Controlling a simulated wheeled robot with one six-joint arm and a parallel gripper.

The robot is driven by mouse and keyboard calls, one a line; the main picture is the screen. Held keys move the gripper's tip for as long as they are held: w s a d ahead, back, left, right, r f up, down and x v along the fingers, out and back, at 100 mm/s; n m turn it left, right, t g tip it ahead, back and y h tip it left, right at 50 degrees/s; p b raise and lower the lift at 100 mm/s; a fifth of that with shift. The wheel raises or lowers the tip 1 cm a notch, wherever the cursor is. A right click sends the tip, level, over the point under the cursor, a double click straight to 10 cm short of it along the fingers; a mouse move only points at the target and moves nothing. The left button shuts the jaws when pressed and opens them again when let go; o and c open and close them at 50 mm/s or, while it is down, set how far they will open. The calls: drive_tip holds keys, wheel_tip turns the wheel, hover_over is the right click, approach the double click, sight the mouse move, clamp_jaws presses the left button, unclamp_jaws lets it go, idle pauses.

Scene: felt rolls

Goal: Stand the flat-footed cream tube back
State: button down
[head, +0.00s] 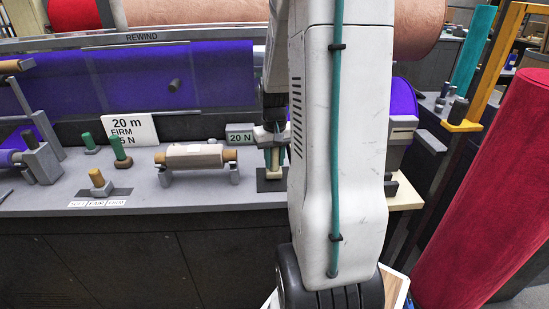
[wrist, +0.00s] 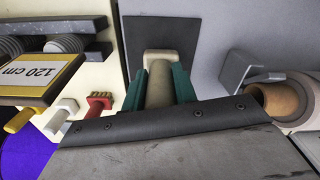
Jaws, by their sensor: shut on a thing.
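The flat-footed cream tube (wrist: 160,84) is between the two teal fingers of my gripper (wrist: 158,88) in the wrist view, and the fingers are shut on it. Its pale square foot shows beyond the fingertips. In the head view my gripper (head: 272,148) points down over the bench, partly behind my arm. The tube (head: 271,161) looks upright below it, over a dark square patch (head: 262,184). I cannot tell whether the foot touches the patch.
A cream roll on a brown core (head: 193,156) lies on grey supports to the left. A large red roll (head: 490,200) leans at right. A "120 cm" box (wrist: 38,78) lies left in the wrist view.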

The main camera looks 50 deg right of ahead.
drive_tip(key=shift+f, duration=0.5)
drive_tip(key=c, duration=1)
unclamp_jaws()
drive_tip(key=shift+c, duration=0.2)
drive_tip(key=shift+r, duration=0.1)
wheel_tip(320, 180, up, 8)
drive_tip(key=shift+f, duration=0.2)
